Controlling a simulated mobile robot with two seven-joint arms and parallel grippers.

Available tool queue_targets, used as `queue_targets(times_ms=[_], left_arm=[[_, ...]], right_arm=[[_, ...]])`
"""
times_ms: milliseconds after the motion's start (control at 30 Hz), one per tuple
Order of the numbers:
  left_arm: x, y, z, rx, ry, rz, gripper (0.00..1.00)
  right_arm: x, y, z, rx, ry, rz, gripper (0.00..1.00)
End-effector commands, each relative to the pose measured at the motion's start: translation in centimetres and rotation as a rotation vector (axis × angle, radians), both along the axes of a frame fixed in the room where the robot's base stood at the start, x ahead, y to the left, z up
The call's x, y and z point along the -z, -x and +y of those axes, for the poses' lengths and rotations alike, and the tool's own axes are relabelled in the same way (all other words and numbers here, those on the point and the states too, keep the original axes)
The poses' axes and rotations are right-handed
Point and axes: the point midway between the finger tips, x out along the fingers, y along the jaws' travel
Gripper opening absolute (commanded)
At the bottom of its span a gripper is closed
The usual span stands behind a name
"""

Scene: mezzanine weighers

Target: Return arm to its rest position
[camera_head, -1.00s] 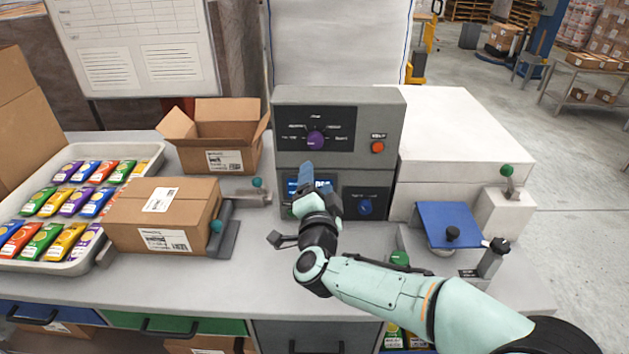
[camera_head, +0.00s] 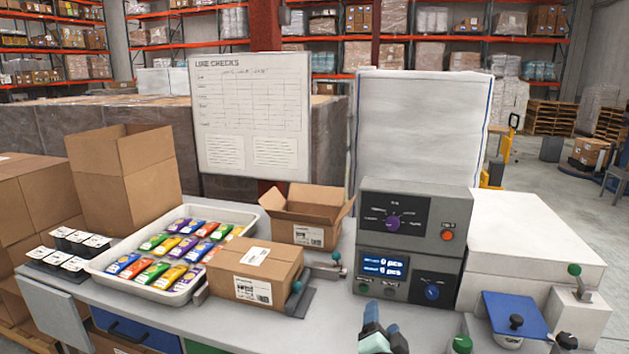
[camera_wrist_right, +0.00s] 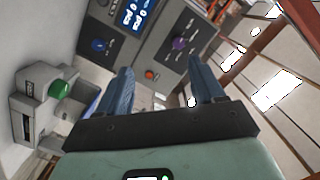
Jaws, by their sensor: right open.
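My right gripper (camera_head: 376,322) shows at the bottom edge of the head view, in front of the grey control box (camera_head: 412,240). In the right wrist view its two blue fingers (camera_wrist_right: 157,88) stand wide apart with nothing between them. Beyond them the control box (camera_wrist_right: 150,57) shows tilted, with its purple knob, blue knob and red-orange button. Most of my right arm is out of the head view. My left gripper is in neither view.
A closed carton (camera_head: 254,270), an open carton (camera_head: 305,219) and a tray (camera_head: 103,266) of colourful packets stand left of the box. A blue plate (camera_head: 515,318) and a white housing (camera_head: 530,238) are at the right. The bench front between the closed carton and the gripper is clear.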

Motion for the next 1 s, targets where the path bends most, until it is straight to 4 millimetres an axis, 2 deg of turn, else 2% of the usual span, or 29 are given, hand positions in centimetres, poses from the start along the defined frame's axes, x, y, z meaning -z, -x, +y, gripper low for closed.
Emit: queue_targets(times_ms=[33, 133, 267, 300, 400, 467, 500, 567, 600, 667, 700, 800, 900, 1000], left_arm=[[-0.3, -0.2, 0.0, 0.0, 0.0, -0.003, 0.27], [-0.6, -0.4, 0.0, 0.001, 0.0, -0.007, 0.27], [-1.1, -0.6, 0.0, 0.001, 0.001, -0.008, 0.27], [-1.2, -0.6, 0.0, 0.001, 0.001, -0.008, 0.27], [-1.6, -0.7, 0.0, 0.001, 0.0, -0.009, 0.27], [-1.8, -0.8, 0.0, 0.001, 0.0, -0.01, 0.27], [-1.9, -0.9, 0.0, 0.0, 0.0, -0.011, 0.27], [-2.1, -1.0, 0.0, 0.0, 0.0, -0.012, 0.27], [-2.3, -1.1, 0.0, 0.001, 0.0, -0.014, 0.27], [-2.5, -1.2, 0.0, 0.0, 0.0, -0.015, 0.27], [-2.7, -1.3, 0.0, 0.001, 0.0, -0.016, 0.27], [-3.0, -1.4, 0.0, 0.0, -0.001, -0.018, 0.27], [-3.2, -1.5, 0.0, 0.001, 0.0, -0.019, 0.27], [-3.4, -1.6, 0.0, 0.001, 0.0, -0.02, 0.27]], right_arm=[[3.4, -0.3, -0.2, -0.02, 0.043, 0.07, 0.68], [10.0, 0.1, -0.1, -0.078, 0.11, 0.208, 0.68], [19.3, 2.3, -0.5, -0.163, 0.179, 0.414, 0.68], [22.2, 3.5, -0.6, -0.193, 0.195, 0.482, 0.68], [29.0, 7.1, -1.1, -0.271, 0.217, 0.652, 0.68], [32.8, 9.9, -1.3, -0.32, 0.22, 0.756, 0.68], [35.1, 11.9, -1.4, -0.354, 0.217, 0.824, 0.68], [38.3, 15.3, -1.5, -0.407, 0.206, 0.927, 0.68], [40.2, 17.7, -1.4, -0.444, 0.194, 0.995, 0.68], [42.7, 21.5, -1.3, -0.501, 0.166, 1.095, 0.68], [44.0, 24.1, -1.0, -0.541, 0.144, 1.158, 0.68], [46.2, 30.2, -0.3, -0.633, 0.084, 1.293, 0.68], [47.1, 34.9, 0.6, -0.711, 0.024, 1.388, 0.68], [47.3, 37.9, 1.3, -0.763, -0.019, 1.444, 0.68]])
